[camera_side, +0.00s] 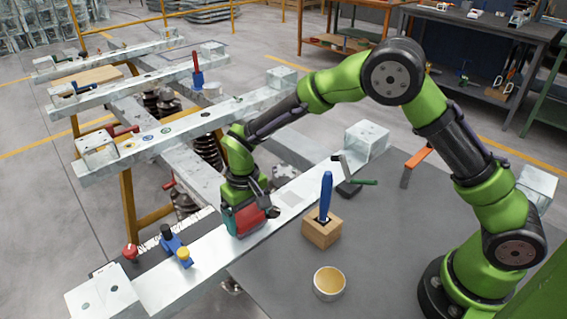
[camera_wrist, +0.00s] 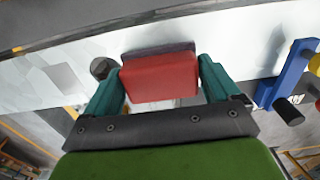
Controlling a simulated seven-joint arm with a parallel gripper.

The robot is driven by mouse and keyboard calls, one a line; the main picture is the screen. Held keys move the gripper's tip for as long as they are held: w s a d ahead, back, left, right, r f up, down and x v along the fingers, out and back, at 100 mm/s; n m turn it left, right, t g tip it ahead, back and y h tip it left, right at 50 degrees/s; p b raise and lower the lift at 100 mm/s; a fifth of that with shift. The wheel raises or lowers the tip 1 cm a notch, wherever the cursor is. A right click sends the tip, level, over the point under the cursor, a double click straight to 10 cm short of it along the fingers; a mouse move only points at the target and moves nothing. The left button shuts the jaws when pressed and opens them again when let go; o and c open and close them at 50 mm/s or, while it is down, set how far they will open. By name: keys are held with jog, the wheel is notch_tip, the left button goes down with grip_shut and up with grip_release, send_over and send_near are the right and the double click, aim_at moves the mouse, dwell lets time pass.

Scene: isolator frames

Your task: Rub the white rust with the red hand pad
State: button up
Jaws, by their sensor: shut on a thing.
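The red hand pad (camera_side: 250,220) is between the fingers of my gripper (camera_side: 243,212), which is shut on it. In the wrist view the pad (camera_wrist: 160,78), with a dark grey layer along its far edge, sits between the two teal fingertips of my gripper (camera_wrist: 158,82). The pad is at the top of the galvanized beam (camera_side: 208,262); I cannot tell whether it touches the metal. A dull greyish patch (camera_side: 291,199), likely white rust, shows on the beam just right of the pad. Pale mottled patches (camera_wrist: 60,75) show left of the pad in the wrist view.
A blue clamp with a yellow knob (camera_side: 183,255) sits on the beam left of my gripper. On the grey table stand a wooden block (camera_side: 322,232) holding a blue-handled tool (camera_side: 326,192), and a bowl (camera_side: 329,283).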

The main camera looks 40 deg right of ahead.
aim_at(259, 237)
jog(key=shift+w+f, duration=0.15)
jog(key=shift+w, duration=1.6)
jog(key=shift+f, duration=0.15)
jog(key=shift+s+f, duration=0.2)
jog(key=shift+s, duration=1.6)
jog(key=shift+s+f, duration=0.15)
jog(key=shift+s, duration=1.6)
jog(key=shift+w+r, duration=0.1)
jog(key=shift+r, duration=2.95)
notch_tip(259, 237, up, 3)
